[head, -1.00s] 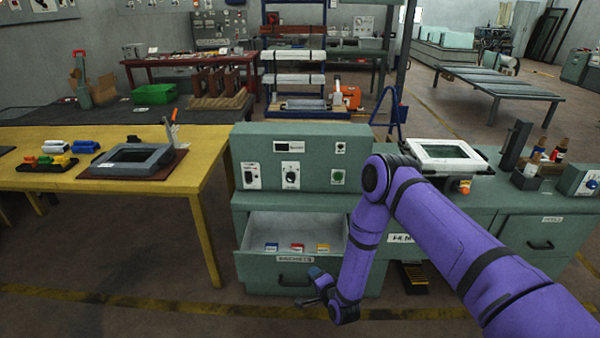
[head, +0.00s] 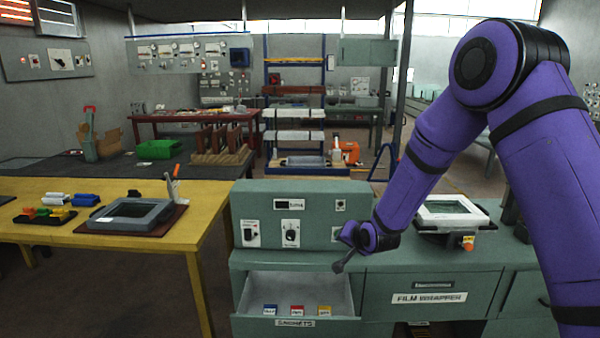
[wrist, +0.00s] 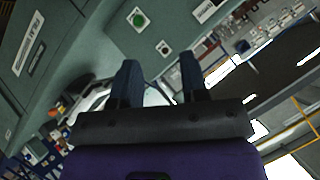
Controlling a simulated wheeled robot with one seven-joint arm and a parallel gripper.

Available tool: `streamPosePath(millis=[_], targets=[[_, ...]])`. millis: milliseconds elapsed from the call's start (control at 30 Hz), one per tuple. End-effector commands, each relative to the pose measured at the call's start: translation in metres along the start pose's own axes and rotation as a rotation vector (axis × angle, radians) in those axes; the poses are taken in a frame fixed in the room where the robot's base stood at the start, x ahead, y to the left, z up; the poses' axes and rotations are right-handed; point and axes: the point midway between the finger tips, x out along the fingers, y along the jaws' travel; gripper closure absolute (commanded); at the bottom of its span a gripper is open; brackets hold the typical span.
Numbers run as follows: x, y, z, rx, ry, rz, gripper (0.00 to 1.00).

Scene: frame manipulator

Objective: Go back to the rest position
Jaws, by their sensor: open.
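My gripper (head: 343,265) hangs at the end of my purple arm, above the right part of the open drawer and in front of the green cabinet. In the wrist view its two dark fingers (wrist: 158,78) stand apart with nothing between them. The green control box (head: 262,212) with its dials stands behind it on the left. The gripper appears clear of the drawer and the cabinet front.
The yellow table (head: 205,215) stands to the left.

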Motion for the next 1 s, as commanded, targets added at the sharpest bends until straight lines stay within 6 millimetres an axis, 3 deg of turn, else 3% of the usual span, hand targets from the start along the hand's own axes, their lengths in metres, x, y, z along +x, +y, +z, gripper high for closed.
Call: streamPosePath(millis=[33, 200, 500, 733, 1000], targets=[[-0.017, -0.006, -0.013, -0.021, 0.003, 0.012, 0.59], [-0.071, -0.013, -0.042, -0.095, -0.016, 0.072, 0.59], [-0.174, -0.019, -0.075, -0.207, -0.058, 0.171, 0.59], [-0.257, -0.016, -0.083, -0.279, -0.1, 0.24, 0.59], [-0.352, -0.006, -0.073, -0.349, -0.161, 0.307, 0.59]])
